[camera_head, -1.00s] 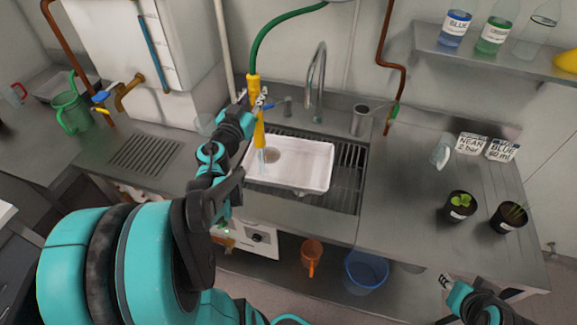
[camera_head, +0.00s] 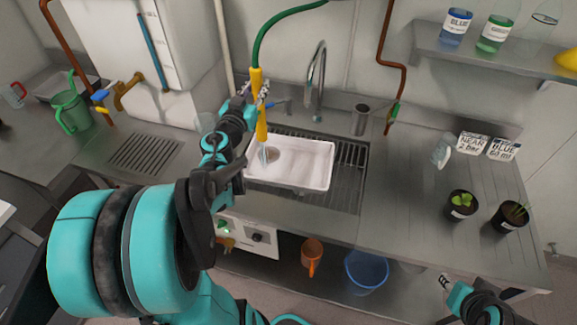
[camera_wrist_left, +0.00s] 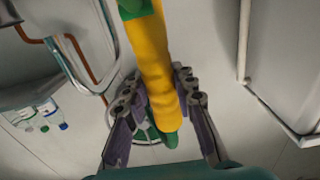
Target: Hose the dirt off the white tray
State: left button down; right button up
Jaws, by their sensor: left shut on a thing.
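The white tray (camera_head: 305,174) lies across the sink, with a brown dirt patch (camera_head: 272,156) near its far left part. My left gripper (camera_head: 260,97) is shut on the yellow hose wand (camera_head: 262,124), which hangs nearly upright from a green hose. The wand's lower end is above the tray's left part, and a pale streak like water comes down from it beside the dirt. The wand also shows between the fingers in the left wrist view (camera_wrist_left: 155,65). My right gripper (camera_head: 447,284) is partly in view at the lower right; its jaw state is unclear.
A tall faucet (camera_head: 317,80) and a metal cup (camera_head: 361,118) stand behind the sink. Two potted plants, one in a black pot (camera_head: 461,205), and label cards stand on the right counter. A bottle shelf (camera_head: 500,66) hangs above. The counter right of the sink is mostly clear.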

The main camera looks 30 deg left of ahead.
pick_arm(q)
jog(key=shift+a+b+x, duration=0.1)
jog(key=shift+b+x, duration=0.15)
jog(key=shift+x, duration=1.25)
jog(key=shift+a+b+x, duration=0.15)
jog(key=shift+b+x, duration=0.1)
jog(key=shift+x, duration=1.25)
jog(key=shift+s+d, duration=0.1)
jog(key=shift+s, duration=0.15)
jog(key=shift+p+v, duration=0.75)
jog(key=shift+v, duration=3.2)
